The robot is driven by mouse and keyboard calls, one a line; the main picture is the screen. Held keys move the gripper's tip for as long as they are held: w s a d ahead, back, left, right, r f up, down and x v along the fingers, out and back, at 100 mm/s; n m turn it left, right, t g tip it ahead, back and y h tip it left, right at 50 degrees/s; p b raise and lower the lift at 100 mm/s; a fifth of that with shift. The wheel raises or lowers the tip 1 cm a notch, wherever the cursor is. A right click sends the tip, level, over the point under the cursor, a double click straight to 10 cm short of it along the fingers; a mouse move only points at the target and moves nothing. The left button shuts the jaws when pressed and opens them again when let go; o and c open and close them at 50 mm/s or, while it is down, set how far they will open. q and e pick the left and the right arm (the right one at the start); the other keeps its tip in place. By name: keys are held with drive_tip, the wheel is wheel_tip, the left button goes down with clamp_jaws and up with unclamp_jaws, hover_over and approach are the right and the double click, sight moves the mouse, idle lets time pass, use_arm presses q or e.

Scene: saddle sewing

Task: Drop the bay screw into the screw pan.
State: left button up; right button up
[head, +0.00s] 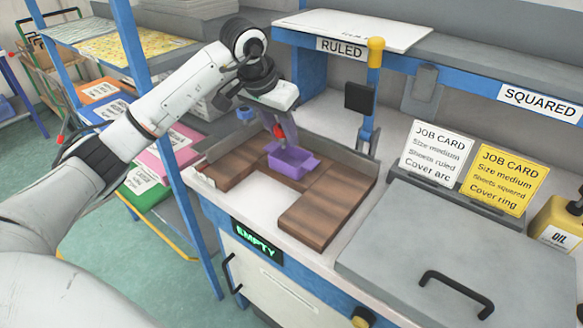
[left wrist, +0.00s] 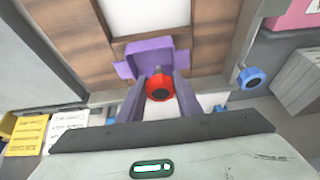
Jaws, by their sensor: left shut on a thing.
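My left gripper (head: 277,130) is shut on the bay screw, whose red knob (head: 279,133) shows between the fingertips. In the left wrist view the red knob (left wrist: 160,87) sits between the two grey fingers (left wrist: 158,95). The purple screw pan (head: 293,162) lies on the brown wooden bed just below and beyond the fingertips. In the left wrist view the pan (left wrist: 150,58) is right by the red knob, which overlaps its near edge. My right gripper is in neither view.
A blue knob (head: 245,114) stands beside the wooden bed (head: 325,212). The grey lid with a black handle (head: 455,290) is to the right. Job cards (head: 436,152) stand behind it. A blue post with a yellow top (head: 375,52) rises behind the bed.

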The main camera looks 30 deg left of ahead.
use_arm(q)
drive_tip(key=o, duration=1.1)
drive_tip(key=shift+f, duration=0.1)
drive_tip(key=v, duration=1)
drive_tip(key=shift+r, duration=0.2)
